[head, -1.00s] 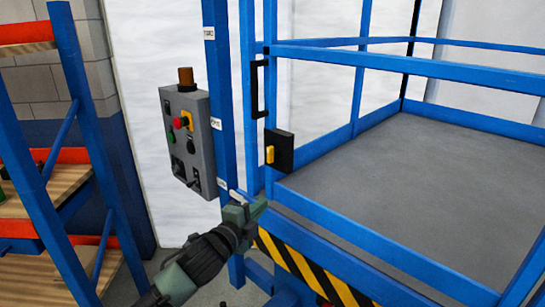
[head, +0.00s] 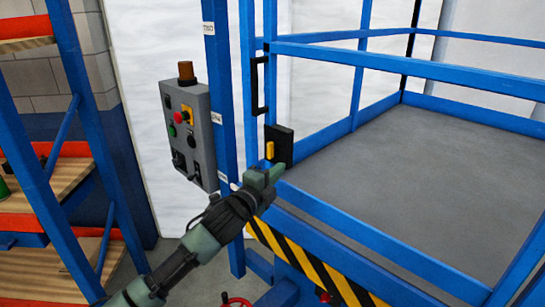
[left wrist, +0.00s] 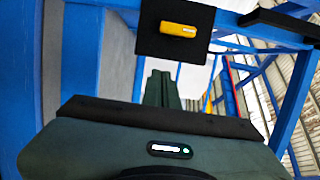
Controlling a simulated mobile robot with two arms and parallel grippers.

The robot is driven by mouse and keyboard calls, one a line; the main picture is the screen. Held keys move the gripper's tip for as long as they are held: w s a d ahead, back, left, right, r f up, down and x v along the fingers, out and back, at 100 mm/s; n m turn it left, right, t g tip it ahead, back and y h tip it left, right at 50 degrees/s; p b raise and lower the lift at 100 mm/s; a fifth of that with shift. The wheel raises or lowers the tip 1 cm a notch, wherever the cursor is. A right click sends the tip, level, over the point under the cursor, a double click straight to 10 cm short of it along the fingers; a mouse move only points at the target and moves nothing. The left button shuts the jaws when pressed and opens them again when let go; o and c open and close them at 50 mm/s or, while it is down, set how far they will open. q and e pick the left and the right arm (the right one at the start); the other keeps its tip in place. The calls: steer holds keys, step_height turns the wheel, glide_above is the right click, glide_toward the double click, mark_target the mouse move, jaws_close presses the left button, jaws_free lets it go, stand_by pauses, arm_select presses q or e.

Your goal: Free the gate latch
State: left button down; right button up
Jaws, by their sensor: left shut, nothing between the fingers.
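The gate latch is a yellow tab (head: 270,150) on a black plate (head: 284,143), fixed to the blue gate frame near the gate's lower left part. In the left wrist view the yellow tab (left wrist: 178,30) lies across the black plate (left wrist: 160,48) at the top. My left gripper (head: 276,172) is shut and empty, just below the latch in the head view. In the left wrist view its fingers (left wrist: 160,88) point toward the plate; I cannot tell whether they touch it. My right gripper is in neither view.
A grey control box (head: 189,130) with buttons hangs on the blue post left of the gate. A black handle (head: 259,86) is above the latch. The grey platform (head: 400,170) is empty. A blue and orange shelf rack (head: 75,110) stands at the left.

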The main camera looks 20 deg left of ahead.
mark_target(273, 149)
arm_select(q)
steer(key=w+p, duration=0.1)
steer(key=w, duration=0.1)
steer(key=w+a+p, duration=0.1)
steer(key=w, duration=0.1)
steer(key=shift+w+a+r, duration=0.15)
steer(key=shift+w, duration=0.15)
steer(key=shift+w+a+p, duration=0.3)
steer(key=shift+a, duration=0.45)
steer(key=shift+d, duration=0.1)
steer(key=shift+f, duration=0.2)
steer(key=shift+f+m+b, duration=0.1)
steer(key=shift+m+b, duration=0.3)
steer(key=shift+b, duration=0.05)
